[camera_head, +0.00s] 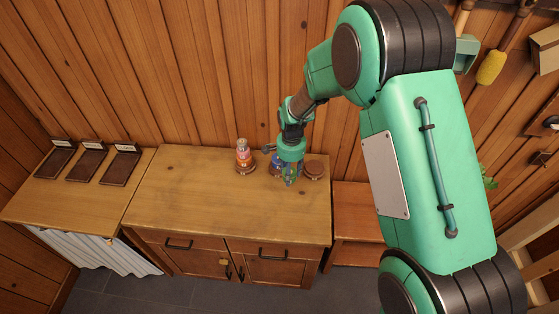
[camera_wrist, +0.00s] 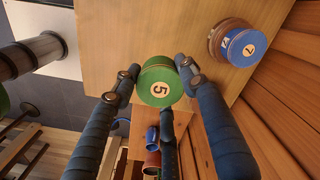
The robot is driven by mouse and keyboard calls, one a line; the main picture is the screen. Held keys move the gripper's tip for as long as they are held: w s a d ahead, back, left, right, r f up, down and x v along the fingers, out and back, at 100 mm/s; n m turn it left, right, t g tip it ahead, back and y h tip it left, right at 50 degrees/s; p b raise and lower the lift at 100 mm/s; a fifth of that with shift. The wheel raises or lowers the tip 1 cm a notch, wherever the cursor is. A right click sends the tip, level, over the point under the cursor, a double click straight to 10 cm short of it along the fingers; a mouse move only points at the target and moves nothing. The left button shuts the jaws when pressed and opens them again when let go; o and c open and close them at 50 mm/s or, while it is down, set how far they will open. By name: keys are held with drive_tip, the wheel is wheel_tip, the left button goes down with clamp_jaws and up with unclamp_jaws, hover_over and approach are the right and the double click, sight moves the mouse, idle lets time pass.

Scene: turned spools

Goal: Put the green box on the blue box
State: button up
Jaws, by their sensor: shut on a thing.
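The green box is a round green piece marked 5 (camera_wrist: 158,84), held between the fingers of my gripper (camera_wrist: 158,80) in the wrist view. In the head view my gripper (camera_head: 291,172) is over the cabinet top, and the piece is hard to make out among the fingers. The blue box is a round blue piece marked 7 (camera_wrist: 244,47), on a brown round base at the upper right of the wrist view, apart from the green piece. In the head view the blue piece (camera_head: 276,160) shows just left of my gripper, partly hidden by it.
A stack of orange and pink pieces (camera_head: 243,155) stands on a base to the left. An empty-looking brown round base (camera_head: 313,170) stands right of my gripper. Several dark trays (camera_head: 90,162) lie on the left counter. The front of the cabinet top (camera_head: 215,210) is clear.

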idle(0.3)
drive_tip(key=w+a, duration=0.1)
drive_tip(key=w, duration=0.4)
drive_tip(key=w+a+f, duration=0.1)
drive_tip(key=w+a, duration=0.1)
drive_tip(key=w, duration=0.3)
drive_tip(key=w+a, duration=0.2)
drive_tip(key=w, duration=0.3)
drive_tip(key=shift+a+f, duration=0.15)
drive_tip(key=shift+f, duration=0.1)
drive_tip(key=shift+f, duration=0.1)
drive_tip(key=shift+f, duration=1.65)
drive_tip(key=shift+f, duration=0.2)
drive_tip(key=o, duration=1.1)
drive_tip(key=shift+r, duration=0.2)
